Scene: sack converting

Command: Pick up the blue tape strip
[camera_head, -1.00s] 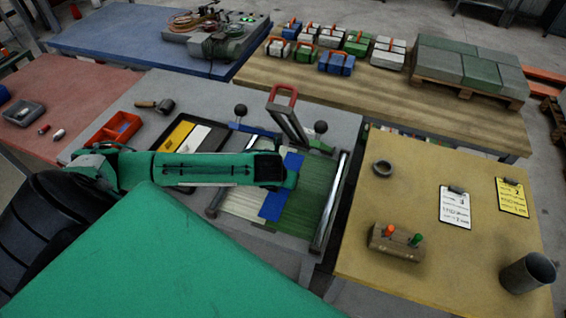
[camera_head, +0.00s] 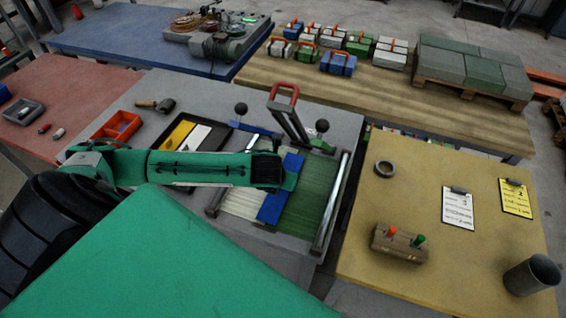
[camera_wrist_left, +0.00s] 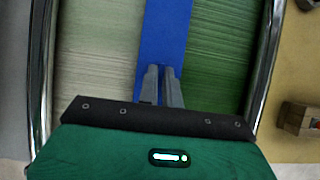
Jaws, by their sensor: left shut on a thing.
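The blue tape strip (camera_head: 271,208) lies lengthwise between a pale ribbed panel (camera_head: 242,204) and a green ribbed panel (camera_head: 318,190). In the left wrist view the strip (camera_wrist_left: 165,30) runs from the top edge down to my left gripper (camera_wrist_left: 161,70). The gripper's two grey fingers are close together over the strip, shut on it. Their contact with the strip's edge is partly hidden. The strip looks flat, and I cannot tell whether any part is lifted. My right gripper is not in view.
Metal rails (camera_head: 332,205) flank the panels. A red-handled bar (camera_head: 290,120) stands behind them.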

